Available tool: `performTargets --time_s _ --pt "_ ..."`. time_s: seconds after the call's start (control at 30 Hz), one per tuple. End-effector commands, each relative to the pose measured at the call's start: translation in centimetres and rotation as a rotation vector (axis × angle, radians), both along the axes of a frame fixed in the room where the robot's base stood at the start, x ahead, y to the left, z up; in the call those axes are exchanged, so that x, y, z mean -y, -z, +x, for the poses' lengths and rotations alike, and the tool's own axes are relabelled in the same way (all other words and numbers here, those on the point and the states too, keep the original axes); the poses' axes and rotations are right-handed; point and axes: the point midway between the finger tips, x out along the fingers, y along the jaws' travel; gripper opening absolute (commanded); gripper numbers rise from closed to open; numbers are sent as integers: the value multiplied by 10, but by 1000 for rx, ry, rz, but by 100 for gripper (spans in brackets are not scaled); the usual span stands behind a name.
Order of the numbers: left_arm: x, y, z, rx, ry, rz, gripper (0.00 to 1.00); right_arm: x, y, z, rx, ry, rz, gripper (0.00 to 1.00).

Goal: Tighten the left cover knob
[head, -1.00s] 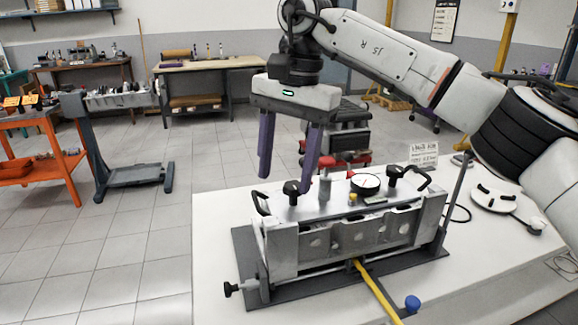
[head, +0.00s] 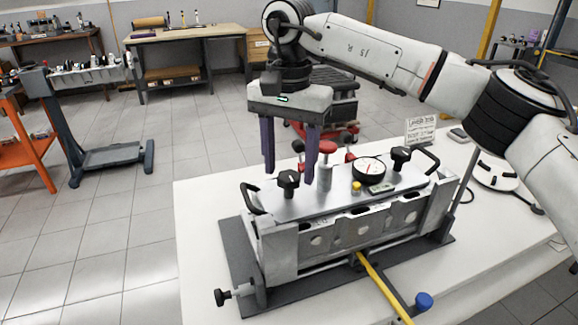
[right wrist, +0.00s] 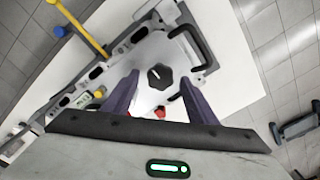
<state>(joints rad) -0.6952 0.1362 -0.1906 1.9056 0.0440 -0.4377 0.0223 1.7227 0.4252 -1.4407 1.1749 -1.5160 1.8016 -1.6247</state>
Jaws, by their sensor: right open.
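The left cover knob (head: 288,181) is a black lobed knob with a white mark, standing on the left end of the grey metal cover (head: 335,196). My right gripper (head: 289,178) points down over that end, open, its two purple fingers apart. In the right wrist view the knob (right wrist: 158,77) shows between and slightly beyond the fingertips (right wrist: 159,84); I see no clear contact. A second black knob (head: 401,155) stands near the right end of the cover. My left gripper is out of view.
On the cover are a round dial gauge (head: 369,170), a small yellow cap (head: 356,187) and a grey post with a red top (head: 324,168). A black handle (head: 250,198) rises at its left end. A yellow bar (head: 384,288) extends in front. White table (head: 205,215) is clear at left.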

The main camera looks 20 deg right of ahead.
Motion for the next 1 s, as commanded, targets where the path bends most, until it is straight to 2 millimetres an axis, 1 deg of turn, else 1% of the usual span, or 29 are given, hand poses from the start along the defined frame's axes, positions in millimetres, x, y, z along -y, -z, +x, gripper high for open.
performTargets --time_s 0.1,0.37,0.4,0.47,0.5,0.63,0.87,1.0 --pt "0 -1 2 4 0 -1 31 0 8 0 0 -1 1 52" --pt "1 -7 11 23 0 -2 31 0 9 0 1 0 1 52" --pt "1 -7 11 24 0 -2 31 0 9 0 1 0 1 51" --pt "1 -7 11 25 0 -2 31 0 9 0 1 0 1 41" --pt "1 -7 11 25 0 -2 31 0 9 0 1 0 1 34" --pt "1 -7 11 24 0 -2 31 0 9 0 1 0 1 12" --pt "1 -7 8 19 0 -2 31 0 9 0 1 14 1 11" --pt "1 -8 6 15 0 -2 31 0 8 0 0 58 0 11"
